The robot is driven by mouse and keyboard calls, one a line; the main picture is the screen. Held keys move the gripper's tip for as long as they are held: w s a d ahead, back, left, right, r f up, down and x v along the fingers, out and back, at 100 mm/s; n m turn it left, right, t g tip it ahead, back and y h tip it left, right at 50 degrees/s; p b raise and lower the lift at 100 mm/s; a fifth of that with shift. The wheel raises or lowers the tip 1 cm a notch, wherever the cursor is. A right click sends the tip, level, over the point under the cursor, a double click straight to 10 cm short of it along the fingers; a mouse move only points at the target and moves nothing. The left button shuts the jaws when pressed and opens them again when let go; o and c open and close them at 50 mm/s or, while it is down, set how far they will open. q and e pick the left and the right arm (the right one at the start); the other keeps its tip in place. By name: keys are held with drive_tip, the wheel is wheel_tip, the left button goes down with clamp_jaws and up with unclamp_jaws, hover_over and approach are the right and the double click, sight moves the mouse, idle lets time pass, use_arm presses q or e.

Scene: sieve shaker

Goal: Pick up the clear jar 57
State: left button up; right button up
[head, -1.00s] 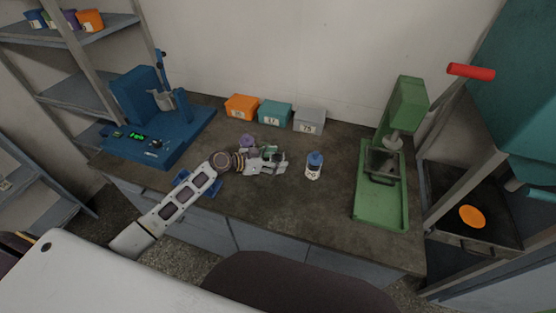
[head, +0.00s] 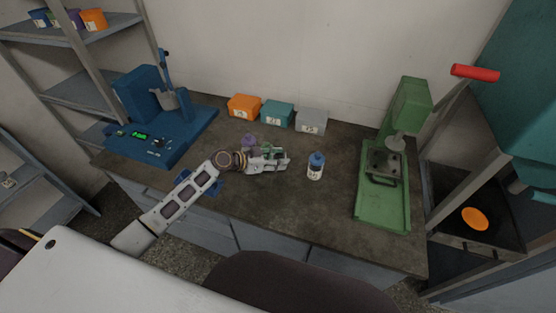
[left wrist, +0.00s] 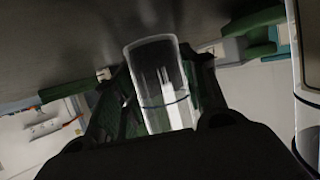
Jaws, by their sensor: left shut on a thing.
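The clear jar (left wrist: 160,85) shows large in the left wrist view, upright in the picture between the two fingers of my left gripper (left wrist: 160,105). The gripper is shut on it, one finger on each side. In the head view my left gripper (head: 277,159) is over the middle of the bench, and the jar is hard to make out there. Any number on the jar cannot be read. My right gripper is not in view.
A white bottle with a blue cap (head: 316,166) stands right of my left gripper. A purple-topped thing (head: 249,141) is close behind the wrist. Orange (head: 243,106), teal (head: 277,113) and grey (head: 311,120) boxes line the wall. A blue machine (head: 155,120) and a green press (head: 384,200) flank the bench.

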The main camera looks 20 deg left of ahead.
use_arm(q)
wheel_tip(320, 180, up, 10)
drive_tip(key=shift+f, duration=0.15)
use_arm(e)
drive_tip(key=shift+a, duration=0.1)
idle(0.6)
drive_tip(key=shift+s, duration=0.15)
